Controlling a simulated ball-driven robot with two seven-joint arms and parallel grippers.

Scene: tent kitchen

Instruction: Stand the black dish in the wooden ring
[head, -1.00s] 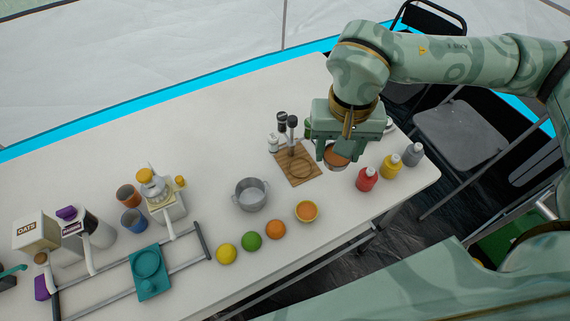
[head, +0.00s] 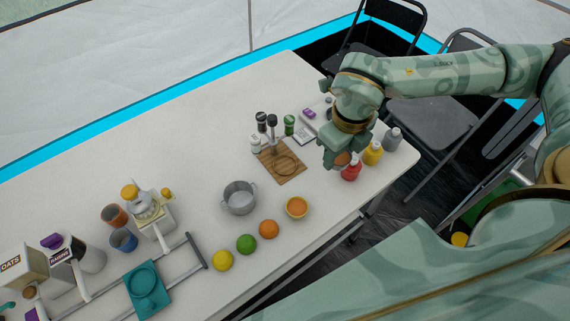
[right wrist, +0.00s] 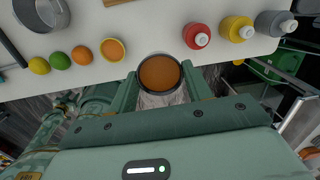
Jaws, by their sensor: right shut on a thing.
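The black dish (right wrist: 160,74), with a dark rim and brown inside, is between the two fingers of my right gripper (right wrist: 160,88) in the right wrist view. The gripper is shut on it. In the head view the right gripper (head: 344,156) is above the table's right part, beside the red bottle, and only a brown patch of the dish (head: 342,159) shows. The wooden ring (head: 286,165) lies on a wooden board (head: 272,151), left of the gripper, and looks empty. My left gripper is not in view.
Red (head: 351,172), yellow (head: 373,153) and grey (head: 392,139) bottles stand close by on the right. Dark-topped jars and mills (head: 262,122) stand behind the board. A pot (head: 239,198), an orange bowl (head: 297,207) and fruit lie left. The table's front edge is near.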

